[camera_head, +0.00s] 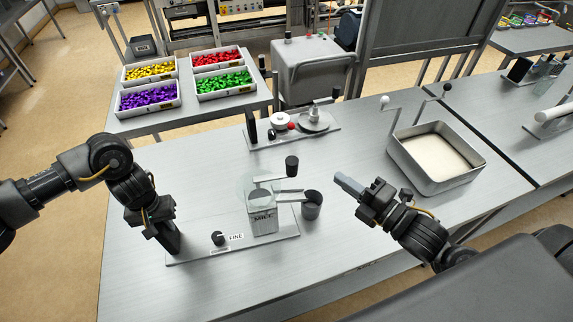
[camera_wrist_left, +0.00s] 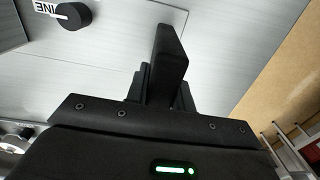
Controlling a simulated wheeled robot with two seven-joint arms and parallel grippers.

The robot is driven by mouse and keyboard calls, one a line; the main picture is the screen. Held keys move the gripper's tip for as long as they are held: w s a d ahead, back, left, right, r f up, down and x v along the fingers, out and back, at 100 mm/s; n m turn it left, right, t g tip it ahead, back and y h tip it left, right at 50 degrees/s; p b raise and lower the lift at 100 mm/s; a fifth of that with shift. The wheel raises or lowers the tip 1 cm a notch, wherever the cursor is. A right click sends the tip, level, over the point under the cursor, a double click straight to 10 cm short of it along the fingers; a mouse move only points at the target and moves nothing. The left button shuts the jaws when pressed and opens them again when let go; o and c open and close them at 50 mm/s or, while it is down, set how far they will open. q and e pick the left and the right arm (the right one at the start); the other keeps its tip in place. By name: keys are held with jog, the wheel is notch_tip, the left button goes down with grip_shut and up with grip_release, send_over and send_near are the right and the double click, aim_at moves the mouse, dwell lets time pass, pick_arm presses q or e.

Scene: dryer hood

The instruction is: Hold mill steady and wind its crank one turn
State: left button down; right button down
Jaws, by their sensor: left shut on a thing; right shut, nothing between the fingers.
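The mill (camera_head: 263,218) is a grey box with a clear hopper on top, standing on a flat base plate (camera_head: 196,256). Its crank arm runs over the top and ends in an upright black knob (camera_head: 291,166). My left gripper (camera_head: 170,238) is shut on a black upright grip at the plate's left end; the black piece between its fingers also shows in the left wrist view (camera_wrist_left: 168,65). My right gripper (camera_head: 350,184) is shut and empty, to the right of the mill and apart from the crank knob.
A dark cup (camera_head: 311,205) stands close to the mill's right side. A small dial (camera_head: 218,238) sits on the plate. Behind is another cranked device (camera_head: 313,122). A metal tray (camera_head: 438,180) with crank handles stands at right. Bins of coloured pieces (camera_head: 222,75) are at the back.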

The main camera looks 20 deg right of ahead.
pick_arm(q)
jog(key=shift+s+f, duration=0.1)
jog(key=shift+f, duration=0.15)
pick_arm(e)
jog(key=shift+f, duration=0.1)
pick_arm(q)
jog(key=c, duration=1.5)
grip_release()
jog(key=o, duration=0.4)
jog(key=shift+w, duration=0.3)
jog(key=shift+r, duration=0.6)
notch_tip(320, 180, up, 11)
jog(key=shift+f, duration=0.1)
pick_arm(e)
jog(key=shift+w, duration=0.2)
